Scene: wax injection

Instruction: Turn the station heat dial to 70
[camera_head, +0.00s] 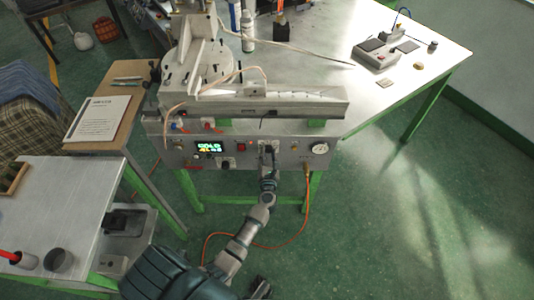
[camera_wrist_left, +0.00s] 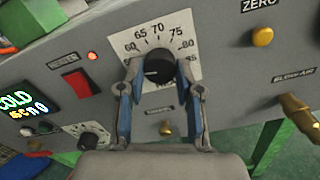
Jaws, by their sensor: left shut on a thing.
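The station (camera_head: 185,152) is a grey panel machine on a green-legged table. Its heat dial (camera_wrist_left: 158,68) is a black knob on a white scale plate (camera_wrist_left: 190,50) marked 60, 65, 70, 75, 80, 85. My left gripper (camera_head: 268,150) reaches the panel front, and in the left wrist view its blue-grey fingers (camera_wrist_left: 158,77) are shut on the knob from both sides. A pale mark on the knob shows, but I cannot tell exactly which number it points to. The display (camera_wrist_left: 22,112) reads COLD. My right gripper is not in view.
A red switch (camera_wrist_left: 78,84) with a lit red lamp (camera_wrist_left: 92,56) sits left of the dial. A yellow knob (camera_wrist_left: 262,37) and a brass air fitting (camera_wrist_left: 298,110) are to the right. A gauge (camera_head: 320,148) is at the panel's right end. An orange hose (camera_head: 307,190) hangs below.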

